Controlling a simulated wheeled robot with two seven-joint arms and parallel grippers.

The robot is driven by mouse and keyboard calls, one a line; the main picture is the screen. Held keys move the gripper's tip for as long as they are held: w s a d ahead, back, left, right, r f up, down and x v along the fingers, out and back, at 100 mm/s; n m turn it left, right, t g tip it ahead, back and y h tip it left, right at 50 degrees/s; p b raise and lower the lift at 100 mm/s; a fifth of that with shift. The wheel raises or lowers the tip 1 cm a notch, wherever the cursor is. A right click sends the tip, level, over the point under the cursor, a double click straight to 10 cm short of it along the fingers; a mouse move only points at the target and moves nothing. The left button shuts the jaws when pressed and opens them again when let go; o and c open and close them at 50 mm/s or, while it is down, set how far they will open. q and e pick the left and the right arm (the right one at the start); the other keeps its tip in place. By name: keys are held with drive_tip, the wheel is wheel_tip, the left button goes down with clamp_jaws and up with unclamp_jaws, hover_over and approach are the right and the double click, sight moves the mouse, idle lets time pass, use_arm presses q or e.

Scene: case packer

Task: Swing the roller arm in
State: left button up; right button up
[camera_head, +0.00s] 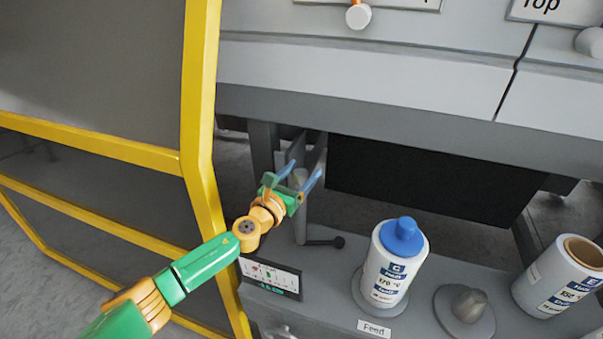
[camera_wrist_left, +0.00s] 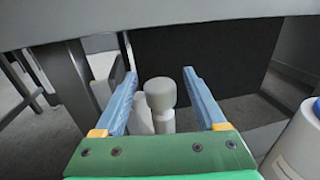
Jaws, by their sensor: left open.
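My left gripper (camera_head: 306,168) reaches in from the left, with its two blue fingers open. A pale grey upright post (camera_head: 301,222) with a wider round top stands on the machine's ledge, under the grey beam. It looks like the roller arm's handle, but I cannot be sure. In the left wrist view the round top (camera_wrist_left: 160,93) sits between the open fingers of the gripper (camera_wrist_left: 159,74), with a gap visible on each side. A flat grey plate (camera_head: 316,157) stands just behind the fingers. My right gripper is not in view.
A glue bottle with a blue cap (camera_head: 391,262) stands right of the post, by a "Feed" label (camera_head: 374,328). A yellow guard frame (camera_head: 200,160) is close on the left. A dark panel (camera_head: 425,180) hangs behind.

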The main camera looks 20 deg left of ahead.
use_arm(q)
drive_tip(key=shift+s+r, duration=0.1)
drive_tip(key=shift+c, duration=0.8)
clamp_jaws()
idle(0.4)
